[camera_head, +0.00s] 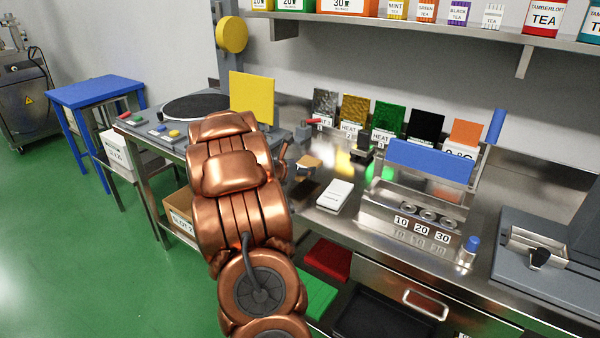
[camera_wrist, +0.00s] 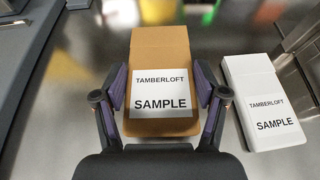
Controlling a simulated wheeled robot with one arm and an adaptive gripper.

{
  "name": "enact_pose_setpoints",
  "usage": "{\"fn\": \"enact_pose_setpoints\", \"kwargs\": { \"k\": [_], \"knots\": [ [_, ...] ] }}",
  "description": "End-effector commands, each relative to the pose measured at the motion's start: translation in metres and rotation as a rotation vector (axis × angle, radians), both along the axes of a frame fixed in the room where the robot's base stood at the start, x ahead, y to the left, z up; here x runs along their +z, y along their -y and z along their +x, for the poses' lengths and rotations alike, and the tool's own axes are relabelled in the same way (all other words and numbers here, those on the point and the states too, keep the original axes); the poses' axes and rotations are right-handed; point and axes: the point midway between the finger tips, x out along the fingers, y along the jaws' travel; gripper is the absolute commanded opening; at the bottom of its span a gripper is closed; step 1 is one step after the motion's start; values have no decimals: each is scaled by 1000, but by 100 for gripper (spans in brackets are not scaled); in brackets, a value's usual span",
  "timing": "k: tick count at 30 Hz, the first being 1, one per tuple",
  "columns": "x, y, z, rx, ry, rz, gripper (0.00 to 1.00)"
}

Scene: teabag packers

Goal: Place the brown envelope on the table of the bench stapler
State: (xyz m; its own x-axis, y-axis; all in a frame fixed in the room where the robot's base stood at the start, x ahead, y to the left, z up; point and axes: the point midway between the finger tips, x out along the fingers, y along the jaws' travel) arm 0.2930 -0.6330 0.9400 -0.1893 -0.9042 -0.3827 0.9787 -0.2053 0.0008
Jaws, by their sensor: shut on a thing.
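The brown envelope (camera_wrist: 161,48) has a white label reading TAMBERLOFT SAMPLE and fills the middle of the wrist view. My gripper (camera_wrist: 160,90) is shut on it, with one purple-lined finger at each side edge of the envelope. In the head view my copper arm largely hides the gripper and envelope, beside the left part of the steel bench. A grey machine (camera_head: 525,265) with a metal block and black knob stands at the far right; I cannot tell whether it is the bench stapler.
A white sample packet (camera_wrist: 262,100) lies just right of the envelope; it also shows in the head view (camera_head: 334,196). A steel holder (camera_head: 375,211) marked 10, 20, 30 stands further right. A shelf (camera_head: 440,32) overhangs the back. A yellow panel (camera_head: 252,97) stands at the left.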

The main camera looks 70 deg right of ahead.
Motion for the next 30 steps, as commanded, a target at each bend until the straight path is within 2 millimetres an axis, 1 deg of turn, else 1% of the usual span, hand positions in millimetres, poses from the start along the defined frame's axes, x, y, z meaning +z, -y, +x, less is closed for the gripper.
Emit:
{"fn": "enact_pose_setpoints", "kwargs": {
  "k": [7,8,9,12,15,29,30],
  "knots": [
    [0,10,5,-2,2,1,48],
    [-3,11,6,-1,1,2,48],
    [-12,10,6,0,-2,5,48],
    [-27,10,6,1,-3,7,48],
    [-34,10,6,-1,-1,3,48],
    [-40,10,5,-1,1,0,48],
    [-40,10,6,0,0,0,74]
  ]
}}
